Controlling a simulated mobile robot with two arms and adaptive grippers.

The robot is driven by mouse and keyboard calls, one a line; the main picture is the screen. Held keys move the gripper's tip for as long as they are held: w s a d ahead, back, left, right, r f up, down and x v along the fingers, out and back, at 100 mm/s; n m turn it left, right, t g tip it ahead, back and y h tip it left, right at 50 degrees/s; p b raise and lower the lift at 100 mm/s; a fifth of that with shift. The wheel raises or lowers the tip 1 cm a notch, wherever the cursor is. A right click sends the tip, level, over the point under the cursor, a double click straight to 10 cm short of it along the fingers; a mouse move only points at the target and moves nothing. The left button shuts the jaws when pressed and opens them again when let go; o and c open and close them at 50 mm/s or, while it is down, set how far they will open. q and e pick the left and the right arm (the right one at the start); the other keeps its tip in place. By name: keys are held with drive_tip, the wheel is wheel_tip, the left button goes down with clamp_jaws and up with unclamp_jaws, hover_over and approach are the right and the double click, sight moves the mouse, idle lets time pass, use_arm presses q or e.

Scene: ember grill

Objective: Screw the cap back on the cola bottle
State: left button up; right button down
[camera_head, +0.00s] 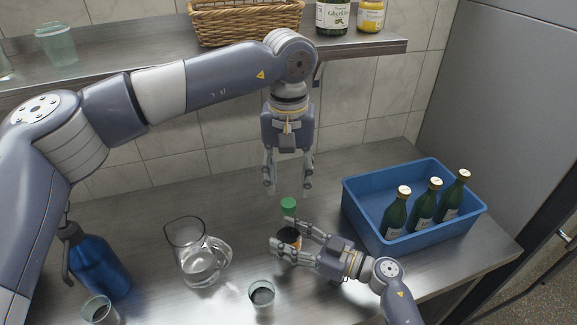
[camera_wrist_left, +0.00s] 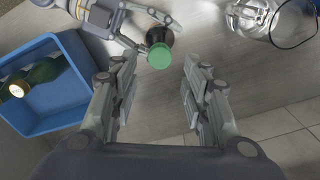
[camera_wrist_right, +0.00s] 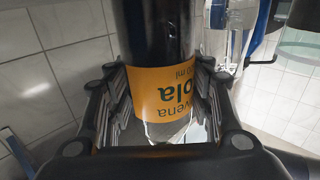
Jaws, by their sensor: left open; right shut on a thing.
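The cola bottle (camera_head: 290,237) stands upright on the steel counter, dark with an orange label that reads "ola" in the right wrist view (camera_wrist_right: 166,90). My right gripper (camera_head: 282,238) is shut around its body from the right. The green cap (camera_head: 289,204) is at the bottle's top; it also shows in the left wrist view (camera_wrist_left: 159,56). I cannot tell how tightly it sits. My left gripper (camera_head: 288,188) points down just above the cap, open and empty, its fingers apart on either side.
A blue crate (camera_head: 372,222) with green bottles stands to the right. A glass jug (camera_head: 200,262), a glass (camera_head: 262,293) and a blue spray bottle (camera_head: 98,266) are to the left. A shelf with a basket (camera_head: 245,22) hangs behind my left arm.

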use_arm(q)
drive_tip(key=n, duration=0.3)
drive_tip(key=shift+r, duration=0.1)
drive_tip(key=n, duration=0.5)
drive_tip(key=shift+r, duration=0.15)
drive_tip(key=n, duration=0.6)
drive_tip(key=shift+r, duration=0.2)
drive_tip(key=n, duration=0.4)
drive_tip(key=shift+r+n, duration=0.1)
drive_tip(key=shift+n, duration=0.3)
drive_tip(key=n, duration=0.3)
drive_tip(key=shift+r, duration=0.1)
drive_tip(key=n, duration=0.6)
drive_tip(key=shift+r, duration=0.15)
drive_tip(key=n, duration=0.4)
drive_tip(key=shift+r+n, duration=0.15)
drive_tip(key=shift+n, duration=0.25)
drive_tip(key=n, duration=0.4)
drive_tip(key=shift+r+n, duration=0.1)
drive_tip(key=shift+n, duration=0.2)
drive_tip(key=n, duration=0.4)
drive_tip(key=shift+r, duration=0.15)
drive_tip(key=n, duration=0.4)
drive_tip(key=shift+r, duration=0.1)
